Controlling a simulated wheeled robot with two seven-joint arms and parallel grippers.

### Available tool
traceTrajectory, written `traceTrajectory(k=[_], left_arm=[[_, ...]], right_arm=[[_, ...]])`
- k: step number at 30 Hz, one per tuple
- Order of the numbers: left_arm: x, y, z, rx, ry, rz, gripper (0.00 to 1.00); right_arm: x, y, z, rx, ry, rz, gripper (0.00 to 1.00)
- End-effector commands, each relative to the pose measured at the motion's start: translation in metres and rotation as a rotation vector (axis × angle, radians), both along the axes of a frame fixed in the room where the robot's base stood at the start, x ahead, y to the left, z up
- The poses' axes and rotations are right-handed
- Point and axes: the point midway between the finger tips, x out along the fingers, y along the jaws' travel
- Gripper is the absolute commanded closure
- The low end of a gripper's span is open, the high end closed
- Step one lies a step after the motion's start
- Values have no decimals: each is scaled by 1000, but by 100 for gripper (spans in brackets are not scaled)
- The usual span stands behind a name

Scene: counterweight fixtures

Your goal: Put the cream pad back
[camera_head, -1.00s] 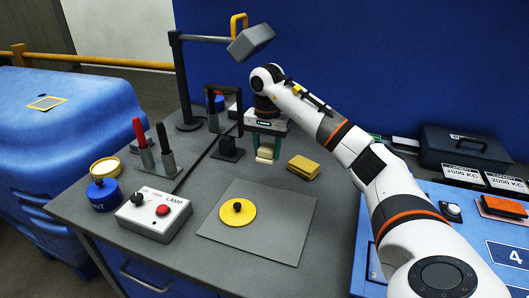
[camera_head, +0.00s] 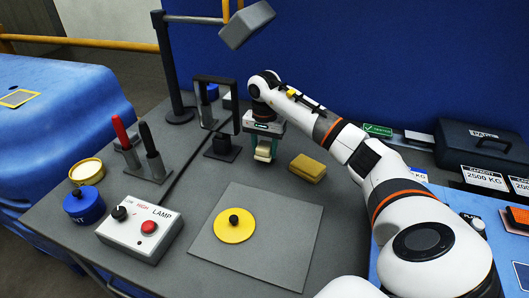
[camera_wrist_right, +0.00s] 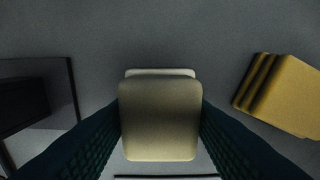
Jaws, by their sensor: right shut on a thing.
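My right gripper (camera_head: 264,151) points down over the grey table, left of the yellow pads. It is shut on the cream pad (camera_head: 262,155). In the right wrist view the cream pad (camera_wrist_right: 160,122) sits between the two dark fingers, its broad face toward the camera. A paler edge (camera_wrist_right: 160,73) shows just beyond it; I cannot tell whether it is part of the pad. The pad is at or close to the table top; I cannot tell whether it touches. My left gripper is not in view.
A stack of yellow pads (camera_head: 308,168) lies close on the right. A black stand (camera_head: 222,147) is close on the left. A grey plate (camera_head: 285,235) with a yellow disc (camera_head: 234,226) lies in front. The lamp box (camera_head: 140,228) stands front left.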

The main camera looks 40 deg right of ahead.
Motion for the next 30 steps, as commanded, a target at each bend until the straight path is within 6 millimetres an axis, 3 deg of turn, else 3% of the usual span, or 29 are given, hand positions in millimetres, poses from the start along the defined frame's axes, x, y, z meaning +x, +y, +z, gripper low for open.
traceTrajectory(k=[4, 14, 15, 19, 30], left_arm=[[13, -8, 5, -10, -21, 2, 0], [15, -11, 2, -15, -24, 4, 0], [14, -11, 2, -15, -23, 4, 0], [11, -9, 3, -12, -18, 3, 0], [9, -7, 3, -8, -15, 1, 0]], right_arm=[[-1, 1, -21, 2, 3, 0, 73], [0, 0, -26, 0, -1, 0, 73], [0, 0, -26, 0, -1, 0, 54], [0, 0, -26, 0, -1, 0, 33], [0, 0, -19, 0, -1, 1, 33]])
